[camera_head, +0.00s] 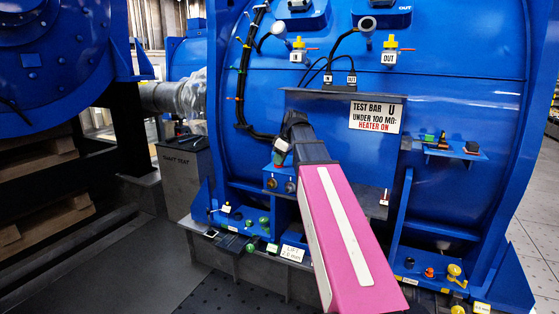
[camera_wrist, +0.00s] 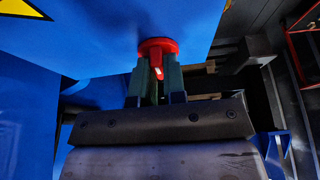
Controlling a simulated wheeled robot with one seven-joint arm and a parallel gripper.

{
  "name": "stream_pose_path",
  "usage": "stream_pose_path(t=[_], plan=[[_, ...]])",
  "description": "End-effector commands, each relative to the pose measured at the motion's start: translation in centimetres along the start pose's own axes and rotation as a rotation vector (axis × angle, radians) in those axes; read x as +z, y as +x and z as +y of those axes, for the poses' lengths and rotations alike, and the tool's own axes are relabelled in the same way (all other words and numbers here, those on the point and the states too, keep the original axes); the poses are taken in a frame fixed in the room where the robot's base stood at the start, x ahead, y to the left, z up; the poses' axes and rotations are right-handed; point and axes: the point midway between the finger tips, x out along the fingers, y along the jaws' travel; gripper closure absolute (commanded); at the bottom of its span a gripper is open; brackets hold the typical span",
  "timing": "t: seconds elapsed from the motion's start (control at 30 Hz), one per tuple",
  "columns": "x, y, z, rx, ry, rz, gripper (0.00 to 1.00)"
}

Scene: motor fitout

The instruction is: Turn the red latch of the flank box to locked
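In the wrist view, the red latch (camera_wrist: 157,60) is a round red knob with a raised grip bar and a small white mark, set on a blue face. The bar stands roughly upright in this view. The two dark green fingers of my gripper (camera_wrist: 156,84) stand on either side of the bar, with only a narrow gap between them, and appear closed on it.
A grey shaft tray box (camera_head: 184,170) stands left of my arm. Yellow-capped valves and a white heater sign (camera_head: 376,117) are on the housing. Blue ledges with small parts lie below and right. In the wrist view, a red-edged dark frame (camera_wrist: 300,45) stands at right.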

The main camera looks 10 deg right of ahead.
Motion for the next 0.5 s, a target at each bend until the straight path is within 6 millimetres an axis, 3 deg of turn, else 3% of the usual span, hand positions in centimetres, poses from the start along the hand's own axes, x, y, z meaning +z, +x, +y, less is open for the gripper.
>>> stream_pose_path(t=[0.5], plan=[[0.07,-0.02,-0.18,0.068,0.162,0.0,1.0]])
